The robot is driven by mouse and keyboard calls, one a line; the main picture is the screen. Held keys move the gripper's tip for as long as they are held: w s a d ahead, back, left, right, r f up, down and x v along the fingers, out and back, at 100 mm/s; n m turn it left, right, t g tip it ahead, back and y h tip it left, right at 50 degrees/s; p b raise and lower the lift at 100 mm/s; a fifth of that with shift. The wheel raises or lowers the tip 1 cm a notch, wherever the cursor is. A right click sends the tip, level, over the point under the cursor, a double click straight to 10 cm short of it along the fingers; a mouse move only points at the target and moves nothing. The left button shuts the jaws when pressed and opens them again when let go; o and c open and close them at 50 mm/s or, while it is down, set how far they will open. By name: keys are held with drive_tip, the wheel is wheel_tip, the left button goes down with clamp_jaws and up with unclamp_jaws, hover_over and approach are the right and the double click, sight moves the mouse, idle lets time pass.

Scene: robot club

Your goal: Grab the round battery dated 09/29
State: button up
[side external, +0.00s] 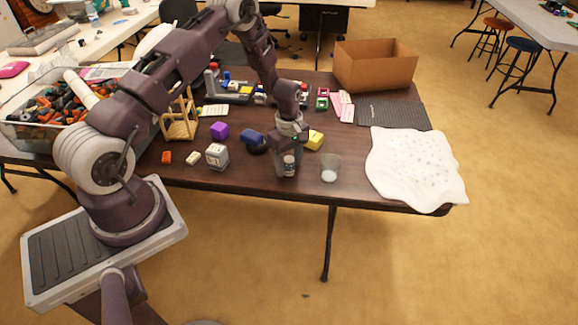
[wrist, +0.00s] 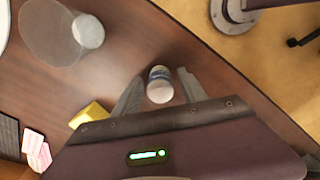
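A small upright round can-like object (wrist: 160,88), with a pale end and a blue band, stands on the table in the wrist view. It looks like a round battery, but no date is readable. My gripper (wrist: 161,73) is open, with one finger on each side of it and a narrow gap showing at both sides. In the side view my gripper (side external: 288,166) points down near the table's front edge, and its fingers partly hide the object. I cannot tell whether any finger touches it.
A clear cup (side external: 331,168) stands right of my gripper; a yellow block (side external: 315,139) is close behind. A white cloth (side external: 415,165) covers the right end.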

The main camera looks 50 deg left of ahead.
clamp_jaws()
